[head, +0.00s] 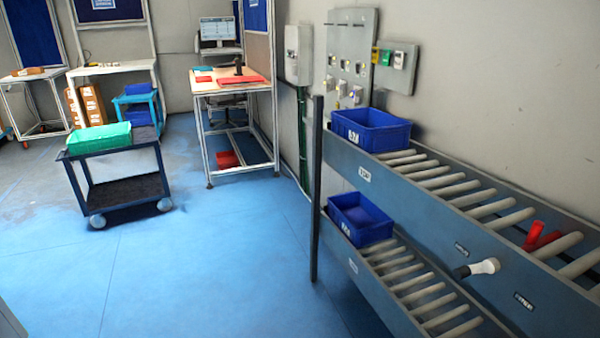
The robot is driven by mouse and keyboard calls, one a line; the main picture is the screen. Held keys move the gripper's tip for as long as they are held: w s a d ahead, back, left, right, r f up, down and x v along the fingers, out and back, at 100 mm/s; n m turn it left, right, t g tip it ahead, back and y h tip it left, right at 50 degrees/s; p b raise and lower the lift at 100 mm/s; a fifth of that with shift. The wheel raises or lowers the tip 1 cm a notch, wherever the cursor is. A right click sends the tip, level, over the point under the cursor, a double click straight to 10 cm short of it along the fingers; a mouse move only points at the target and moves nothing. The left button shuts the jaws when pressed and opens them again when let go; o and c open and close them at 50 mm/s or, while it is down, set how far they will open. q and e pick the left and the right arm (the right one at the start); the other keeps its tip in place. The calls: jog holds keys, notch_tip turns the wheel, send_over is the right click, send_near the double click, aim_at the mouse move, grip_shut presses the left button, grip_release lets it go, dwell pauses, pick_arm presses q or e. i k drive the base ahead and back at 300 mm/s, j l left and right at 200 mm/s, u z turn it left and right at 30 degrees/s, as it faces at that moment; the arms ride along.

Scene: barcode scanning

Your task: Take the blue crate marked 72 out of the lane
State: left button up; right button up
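One blue crate (385,138) is on the upper lane (440,190). The other blue crate (372,226) is on the lower lane (345,262). Each has a white marking on its front wall, too small to read surely, so I cannot tell which one is marked 72. Both crates look upright, and no contents show. Neither of my grippers is in view.
A dark cart (112,152) holding a green crate (99,138) stands at the left. A workbench (232,86) with red items is at the back. Red pieces (541,238) lie among the upper rollers. A dark post (317,190) stands at the lanes' end. Blue floor before the lanes is clear.

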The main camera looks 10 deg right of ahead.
aim_at(362, 223)
jog(key=i+j+z, duration=0.1)
jog(key=i, duration=0.45)
jog(key=i+j+z, duration=0.15)
jog(key=i, duration=0.45)
jog(key=i+j+z, duration=0.1)
jog(key=i+j, duration=0.15)
jog(key=i, duration=0.3)
